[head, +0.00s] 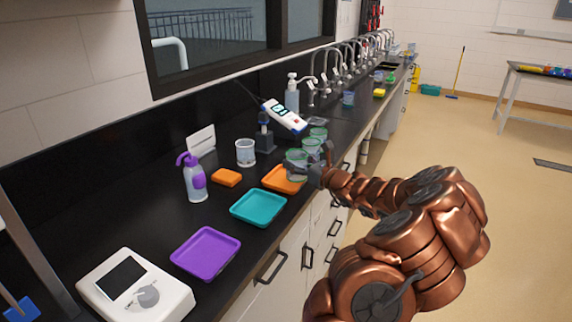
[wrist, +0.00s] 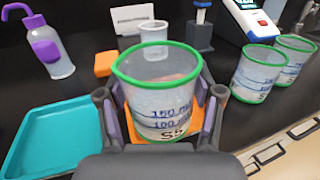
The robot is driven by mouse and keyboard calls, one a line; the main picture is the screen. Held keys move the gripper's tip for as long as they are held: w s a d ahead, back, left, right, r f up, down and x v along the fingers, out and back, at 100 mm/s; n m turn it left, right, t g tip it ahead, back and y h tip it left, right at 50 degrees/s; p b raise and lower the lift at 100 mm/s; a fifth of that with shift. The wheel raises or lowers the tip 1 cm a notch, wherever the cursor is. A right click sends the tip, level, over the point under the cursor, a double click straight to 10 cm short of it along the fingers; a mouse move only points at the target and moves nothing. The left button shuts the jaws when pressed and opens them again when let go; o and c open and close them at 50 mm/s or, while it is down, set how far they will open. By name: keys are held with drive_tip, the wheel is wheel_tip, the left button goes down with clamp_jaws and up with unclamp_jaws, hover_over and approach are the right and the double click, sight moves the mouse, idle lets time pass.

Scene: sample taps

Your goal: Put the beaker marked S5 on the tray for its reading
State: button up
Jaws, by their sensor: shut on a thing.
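The beaker marked S5 (wrist: 158,105) is clear with a green rim and blue volume marks, and it is upright. My gripper (wrist: 160,95) is shut on it, one finger on each side. In the head view the beaker (head: 295,165) is at my gripper (head: 316,172), over the right part of the orange tray (head: 272,181). Orange also shows behind and below the beaker in the wrist view. I cannot tell whether its base touches the tray. The teal tray (head: 259,208) and the purple tray (head: 206,252) lie empty nearer along the bench.
Two more green-rimmed beakers (wrist: 257,72) (wrist: 293,58) stand close on the right. Behind are a clear cup (head: 245,152), a probe stand (head: 264,138) with a handheld meter (head: 284,115), an orange block (head: 227,177) and a purple-topped wash bottle (head: 194,180). A white instrument (head: 135,288) sits at front left.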

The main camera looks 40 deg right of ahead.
drive_tip(key=w, duration=0.3)
drive_tip(key=w+p, duration=0.1)
drive_tip(key=w, duration=0.1)
drive_tip(key=shift+w+d+f, duration=0.15)
drive_tip(key=shift+d+f, duration=0.05)
drive_tip(key=shift+d, duration=0.1)
drive_tip(key=shift+f+p, duration=0.4)
drive_tip(key=shift+f, duration=1.35)
drive_tip(key=shift+f, duration=0.1)
drive_tip(key=o, duration=1.2)
drive_tip(key=s+b, duration=0.2)
drive_tip(key=s, duration=1)
drive_tip(key=shift+a+b, duration=0.1)
drive_tip(key=shift+b, duration=0.2)
